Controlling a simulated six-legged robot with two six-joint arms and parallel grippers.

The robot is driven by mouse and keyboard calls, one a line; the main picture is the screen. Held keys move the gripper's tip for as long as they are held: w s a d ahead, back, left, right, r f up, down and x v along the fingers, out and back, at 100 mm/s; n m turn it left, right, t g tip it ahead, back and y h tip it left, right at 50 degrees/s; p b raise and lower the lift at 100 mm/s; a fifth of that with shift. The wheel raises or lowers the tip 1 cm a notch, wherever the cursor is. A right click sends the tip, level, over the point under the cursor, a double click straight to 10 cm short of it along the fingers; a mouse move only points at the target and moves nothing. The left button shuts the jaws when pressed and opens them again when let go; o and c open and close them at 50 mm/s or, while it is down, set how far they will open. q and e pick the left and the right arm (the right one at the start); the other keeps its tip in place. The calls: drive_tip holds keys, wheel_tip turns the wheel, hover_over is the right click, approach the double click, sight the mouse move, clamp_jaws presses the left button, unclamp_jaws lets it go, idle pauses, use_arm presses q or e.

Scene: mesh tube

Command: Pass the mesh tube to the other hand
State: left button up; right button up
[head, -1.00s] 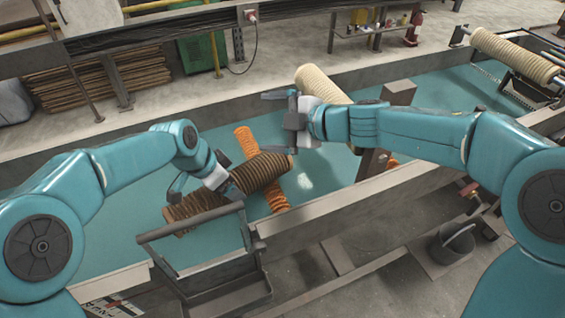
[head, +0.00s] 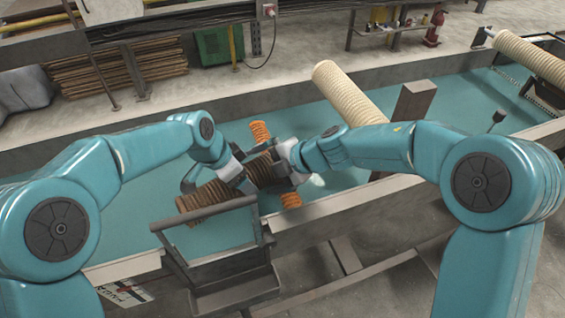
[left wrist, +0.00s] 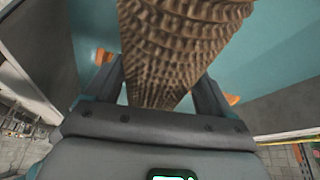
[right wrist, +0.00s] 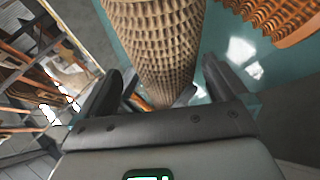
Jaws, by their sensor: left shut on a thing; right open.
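The brown mesh tube (head: 207,197) is held slantwise above the blue trough, its near end low at the left. My left gripper (head: 226,184) is shut on it around its middle; the left wrist view shows the tube (left wrist: 178,50) between the fingers (left wrist: 160,92). My right gripper (head: 278,174) is at the tube's upper right end. In the right wrist view the tube (right wrist: 155,45) lies between its open fingers (right wrist: 160,92). The right fingertips are partly hidden in the head view.
An orange ribbed tube (head: 260,132) lies in the blue trough (head: 300,112) behind and below the grippers. A cream ribbed roll (head: 345,95) is behind my right arm. A grey metal frame bin (head: 232,278) stands in front, and a post (head: 412,105) rises at the right.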

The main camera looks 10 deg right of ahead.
drive_tip(key=shift+x, duration=1.2)
